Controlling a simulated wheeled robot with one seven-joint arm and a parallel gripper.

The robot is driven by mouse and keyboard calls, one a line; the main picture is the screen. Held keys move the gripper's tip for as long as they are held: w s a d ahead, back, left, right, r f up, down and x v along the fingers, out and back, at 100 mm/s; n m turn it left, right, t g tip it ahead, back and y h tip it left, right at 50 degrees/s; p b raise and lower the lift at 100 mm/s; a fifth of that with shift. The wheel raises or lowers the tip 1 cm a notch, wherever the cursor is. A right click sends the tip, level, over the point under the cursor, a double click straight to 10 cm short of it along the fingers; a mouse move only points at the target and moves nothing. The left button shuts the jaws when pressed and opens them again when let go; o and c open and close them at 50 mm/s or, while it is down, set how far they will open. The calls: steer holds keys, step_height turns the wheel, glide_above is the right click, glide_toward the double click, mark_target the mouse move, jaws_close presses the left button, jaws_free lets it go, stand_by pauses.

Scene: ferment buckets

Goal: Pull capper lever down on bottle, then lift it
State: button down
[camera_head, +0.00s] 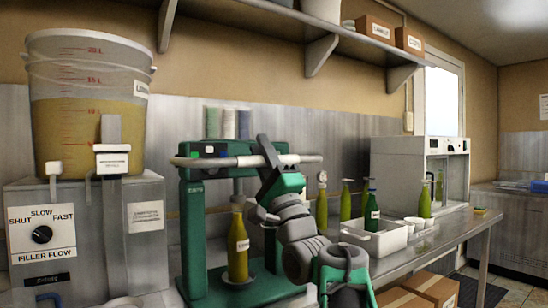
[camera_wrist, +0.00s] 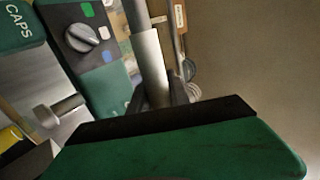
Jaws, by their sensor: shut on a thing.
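The green capper (camera_head: 193,235) stands on the steel counter. Its pale lever (camera_head: 225,161) runs roughly level across the top. A yellow-green bottle (camera_head: 238,250) stands upright on the capper's base, under the head. My gripper (camera_head: 268,152) is shut on the lever, right of the bottle. In the wrist view the lever (camera_wrist: 152,65) is a grey bar with a pale sleeve, running down behind the gripper's dark edge (camera_wrist: 165,118). The capper's panel with a knob (camera_wrist: 82,38) shows at upper left. My gripper hides part of the lever.
A filler (camera_head: 85,235) with a large bucket (camera_head: 90,105) stands at left. Right of my arm are a white tray (camera_head: 385,240), several green bottles (camera_head: 372,212) and a white cabinet (camera_head: 400,165). A shelf (camera_head: 270,15) runs above. My arm occupies the space in front of the capper's right side.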

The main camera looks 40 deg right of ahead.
steer(key=shift+s+f+b, duration=0.15)
steer(key=shift+f+b, duration=0.2)
steer(key=shift+f, duration=0.25)
steer(key=shift+a+r, duration=0.1)
steer(key=c, duration=1.2)
jaws_free()
steer(key=shift+s, duration=0.15)
steer(key=shift+c, duration=0.2)
steer(key=shift+h, duration=0.3)
steer(key=shift+s+f, duration=0.2)
steer(key=shift+f, duration=0.25)
steer(key=b+v, duration=0.1)
steer(key=v, duration=0.6)
steer(key=shift+r, duration=0.1)
